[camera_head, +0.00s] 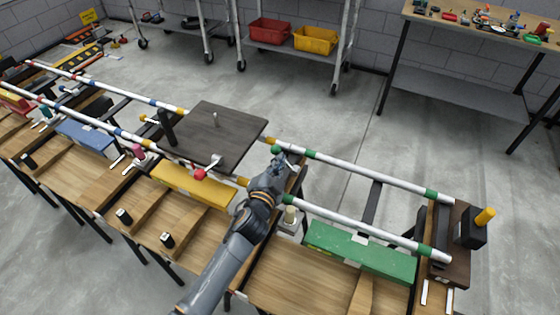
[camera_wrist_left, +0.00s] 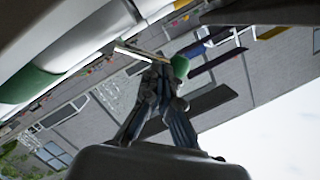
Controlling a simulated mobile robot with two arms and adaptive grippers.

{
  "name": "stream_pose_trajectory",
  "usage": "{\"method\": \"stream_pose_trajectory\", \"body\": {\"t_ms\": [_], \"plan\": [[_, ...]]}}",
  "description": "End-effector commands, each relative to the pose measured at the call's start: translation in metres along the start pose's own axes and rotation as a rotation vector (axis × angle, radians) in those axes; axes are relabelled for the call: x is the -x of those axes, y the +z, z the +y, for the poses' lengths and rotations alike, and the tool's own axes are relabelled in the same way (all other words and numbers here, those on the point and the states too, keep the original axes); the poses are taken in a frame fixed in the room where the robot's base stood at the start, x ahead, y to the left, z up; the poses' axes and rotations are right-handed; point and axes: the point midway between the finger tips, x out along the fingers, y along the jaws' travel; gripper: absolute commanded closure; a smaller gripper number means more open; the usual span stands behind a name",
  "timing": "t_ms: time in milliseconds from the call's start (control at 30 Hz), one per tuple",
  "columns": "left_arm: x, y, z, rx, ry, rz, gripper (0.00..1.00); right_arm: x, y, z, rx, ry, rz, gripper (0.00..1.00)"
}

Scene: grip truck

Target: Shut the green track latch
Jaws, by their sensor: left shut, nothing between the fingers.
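The green track latch shows as a round green knob (camera_head: 276,150) beside the far rail, near the middle of the head view. In the left wrist view the green knob (camera_wrist_left: 180,67) is just beyond my fingertips, slightly to the right, with a pale metal bar to its left. My left gripper (camera_head: 281,164) is shut and empty, right at the knob. I cannot tell whether it touches the knob. The gripper hides part of the latch's mount, and the latch's exact position is unclear. My right gripper is not in view.
The white rails with coloured bands (camera_head: 365,228) run over wooden benches. A green box (camera_head: 360,248) and a yellow box (camera_head: 195,184) lie alongside. Open floor lies beyond the rails.

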Motion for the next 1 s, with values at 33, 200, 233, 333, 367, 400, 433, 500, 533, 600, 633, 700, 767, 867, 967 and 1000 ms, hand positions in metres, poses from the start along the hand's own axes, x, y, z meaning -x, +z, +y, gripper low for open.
{"method": "stream_pose_trajectory", "body": {"t_ms": [33,200,233,333,367,400,433,500,533,600,633,700,767,867,967,1000], "plan": [[0.0,0.001,0.0,0.006,0.001,-0.001,1.0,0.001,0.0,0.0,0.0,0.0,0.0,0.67],[0.0,0.003,-0.001,0.033,0.007,0.0,1.0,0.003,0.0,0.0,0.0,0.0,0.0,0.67],[0.0,0.003,-0.001,0.038,0.008,0.0,1.0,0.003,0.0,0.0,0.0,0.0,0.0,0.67],[-0.001,0.004,-0.002,0.056,0.011,-0.001,1.0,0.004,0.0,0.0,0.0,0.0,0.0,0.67],[-0.001,0.005,-0.002,0.063,0.012,-0.001,1.0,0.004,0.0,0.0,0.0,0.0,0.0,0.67],[-0.001,0.005,-0.002,0.073,0.014,-0.001,1.0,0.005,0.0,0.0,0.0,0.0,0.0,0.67],[-0.001,0.006,-0.002,0.082,0.016,-0.002,1.0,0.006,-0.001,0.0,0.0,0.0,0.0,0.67],[-0.001,0.007,-0.003,0.108,0.021,-0.002,1.0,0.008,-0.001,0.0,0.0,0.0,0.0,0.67],[-0.002,0.008,-0.003,0.121,0.024,-0.001,1.0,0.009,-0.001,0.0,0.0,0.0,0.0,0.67],[-0.002,0.011,-0.004,0.158,0.031,-0.001,1.0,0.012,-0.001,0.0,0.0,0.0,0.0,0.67],[-0.002,0.012,-0.004,0.176,0.035,-0.002,1.0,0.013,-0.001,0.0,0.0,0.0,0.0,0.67],[-0.003,0.016,-0.005,0.226,0.045,-0.002,1.0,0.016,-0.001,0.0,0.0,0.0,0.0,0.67],[-0.004,0.019,-0.005,0.275,0.054,-0.002,1.0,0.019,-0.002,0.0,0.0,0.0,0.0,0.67],[-0.005,0.025,-0.005,0.364,0.072,-0.002,1.0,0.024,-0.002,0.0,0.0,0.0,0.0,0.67],[-0.006,0.032,-0.004,0.449,0.089,-0.001,1.0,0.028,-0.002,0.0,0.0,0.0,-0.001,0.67],[-0.007,0.035,-0.003,0.483,0.096,-0.002,1.0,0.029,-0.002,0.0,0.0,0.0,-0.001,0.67]]}}
